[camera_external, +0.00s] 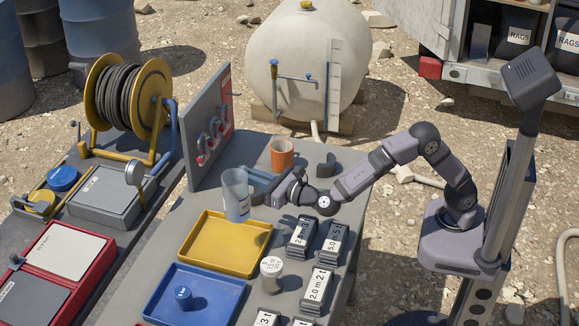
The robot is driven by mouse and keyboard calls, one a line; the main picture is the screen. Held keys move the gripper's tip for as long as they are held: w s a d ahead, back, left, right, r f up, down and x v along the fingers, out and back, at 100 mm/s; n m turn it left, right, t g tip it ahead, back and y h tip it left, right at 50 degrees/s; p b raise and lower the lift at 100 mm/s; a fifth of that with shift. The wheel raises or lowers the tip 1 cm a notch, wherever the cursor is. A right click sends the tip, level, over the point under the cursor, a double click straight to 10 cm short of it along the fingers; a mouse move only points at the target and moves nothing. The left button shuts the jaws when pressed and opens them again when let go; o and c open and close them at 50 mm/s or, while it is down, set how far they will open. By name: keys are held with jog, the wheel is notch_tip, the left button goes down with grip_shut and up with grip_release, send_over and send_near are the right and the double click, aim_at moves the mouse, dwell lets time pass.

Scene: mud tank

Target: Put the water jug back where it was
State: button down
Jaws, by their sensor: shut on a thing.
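The water jug (235,196) is a clear, pale blue vessel, upright above the far part of the grey table, behind the yellow tray. My gripper (250,188) reaches in from the right and is shut on the jug's right side. The fingers partly overlap the jug, so the exact contact is hidden. I cannot tell whether the jug's bottom touches the table or hangs just above it.
An orange cup (282,153) stands behind my gripper. A yellow tray (190,243) and a blue tray (158,308) lie in front. Several labelled blocks (317,286) and a white-lidded jar (271,277) stand right of the trays. An upright grey panel (203,125) borders the left.

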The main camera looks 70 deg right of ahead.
jog(key=shift+f, duration=6.25)
jog(key=shift+f, duration=0.1)
jog(key=c, duration=2.3)
grip_release()
jog(key=shift+f, duration=0.1)
jog(key=o, duration=0.5)
jog(key=shift+c, duration=0.2)
